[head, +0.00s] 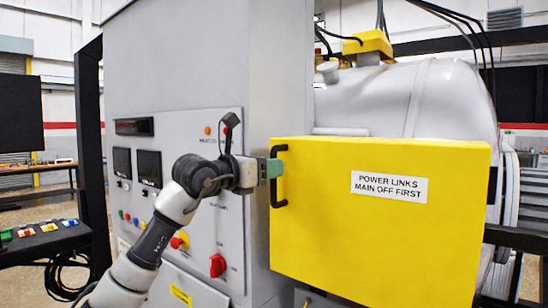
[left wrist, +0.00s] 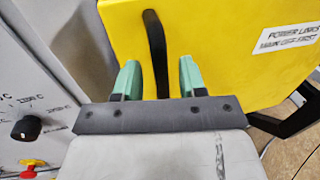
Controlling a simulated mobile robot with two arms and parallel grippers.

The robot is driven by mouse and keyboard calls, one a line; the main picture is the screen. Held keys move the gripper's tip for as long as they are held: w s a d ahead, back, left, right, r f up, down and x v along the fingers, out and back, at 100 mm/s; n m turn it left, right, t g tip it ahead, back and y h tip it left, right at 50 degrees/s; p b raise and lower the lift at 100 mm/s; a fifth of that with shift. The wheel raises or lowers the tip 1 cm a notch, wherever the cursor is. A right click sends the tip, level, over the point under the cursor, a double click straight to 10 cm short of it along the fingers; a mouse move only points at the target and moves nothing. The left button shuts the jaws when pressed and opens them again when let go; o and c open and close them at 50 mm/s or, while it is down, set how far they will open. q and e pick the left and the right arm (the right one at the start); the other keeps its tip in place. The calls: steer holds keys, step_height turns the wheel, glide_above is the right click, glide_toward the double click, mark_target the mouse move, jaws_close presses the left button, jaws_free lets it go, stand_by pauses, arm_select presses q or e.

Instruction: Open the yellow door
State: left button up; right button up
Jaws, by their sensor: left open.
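The yellow door (head: 380,235) is a large panel with a white label reading "POWER LINKS MAIN OFF FIRST" (head: 389,187). It looks closed in the head view. Its black bar handle (head: 279,176) stands upright near the left edge. My left gripper (head: 272,168) is at the handle. In the left wrist view its two green fingers (left wrist: 160,80) are apart, one on each side of the handle (left wrist: 156,50), with gaps between fingers and bar. The yellow door also fills the top of that view (left wrist: 215,40). My right gripper is not in view.
A grey control panel (head: 190,160) with knobs, displays and a red switch (head: 217,265) is left of the door, behind my left arm. A white cylindrical vessel (head: 400,95) is behind the door. A dark frame post (head: 92,150) stands at the left.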

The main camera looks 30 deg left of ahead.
arm_select(q)
steer(key=shift+x, duration=1.05)
steer(key=shift+c, duration=0.2)
jaws_close()
steer(key=shift+s, duration=0.1)
